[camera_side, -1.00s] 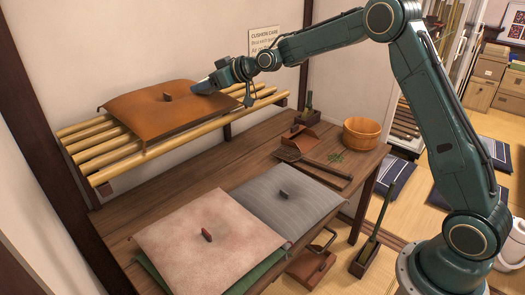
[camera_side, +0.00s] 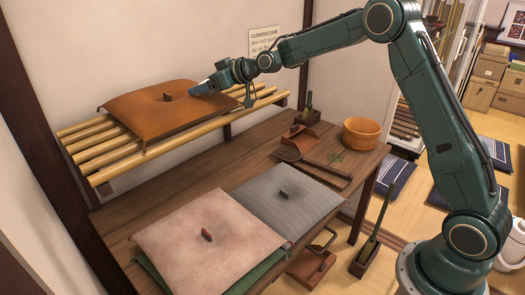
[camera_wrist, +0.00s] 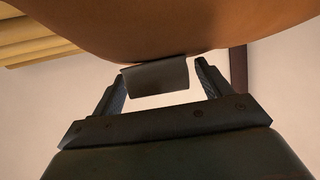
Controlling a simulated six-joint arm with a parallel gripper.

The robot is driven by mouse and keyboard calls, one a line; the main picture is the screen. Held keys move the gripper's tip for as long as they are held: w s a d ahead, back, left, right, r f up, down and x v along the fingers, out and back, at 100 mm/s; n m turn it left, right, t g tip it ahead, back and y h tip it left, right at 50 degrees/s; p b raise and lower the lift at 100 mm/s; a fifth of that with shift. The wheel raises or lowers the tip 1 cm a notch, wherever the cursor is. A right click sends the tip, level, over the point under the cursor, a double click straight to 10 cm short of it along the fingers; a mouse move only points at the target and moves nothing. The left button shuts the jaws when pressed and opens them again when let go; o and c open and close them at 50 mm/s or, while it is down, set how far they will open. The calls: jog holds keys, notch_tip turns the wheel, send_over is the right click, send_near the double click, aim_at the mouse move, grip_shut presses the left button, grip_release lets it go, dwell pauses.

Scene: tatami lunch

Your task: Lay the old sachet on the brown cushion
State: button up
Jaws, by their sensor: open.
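The brown cushion (camera_side: 160,118) lies on a slatted rack, with a small brown sachet (camera_side: 168,97) on its top. My gripper (camera_side: 196,89) is over the cushion's right part, just right of that sachet. In the wrist view my gripper (camera_wrist: 160,78) is open, its two dark fingers apart. A dark rectangular piece (camera_wrist: 156,75), seemingly the sachet, shows between the fingertips, against the brown cushion (camera_wrist: 150,30). I cannot tell whether the fingers touch it. A red sachet (camera_side: 207,235) lies on the pink cushion and a dark one (camera_side: 284,194) on the grey cushion.
The pink cushion (camera_side: 180,255) and grey cushion (camera_side: 305,212) lie on the wooden table (camera_side: 185,190) below the rack (camera_side: 103,175). A wooden bowl (camera_side: 360,132) and a dustpan (camera_side: 301,138) stand at the table's far end. A wall sign (camera_side: 263,42) is behind my arm.

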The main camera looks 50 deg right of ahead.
jog(key=v, duration=1.2)
dwell(0.6)
jog(key=s+a+r+m+g+h, duration=0.1)
jog(key=s+a+g, duration=0.1)
jog(key=s, duration=0.8)
jog(key=s+a+r+g+h, duration=0.1)
jog(key=s+a+g+h, duration=0.15)
jog(key=s, duration=0.65)
jog(key=s+f+m+g, duration=0.1)
jog(key=s+f, duration=0.1)
jog(key=s, duration=0.8)
jog(key=s+d+f+m+g+h, duration=0.1)
jog(key=s+f+m, duration=0.1)
jog(key=s, duration=0.9)
jog(key=shift+s+f, duration=0.25)
jog(key=shift+f, duration=0.45)
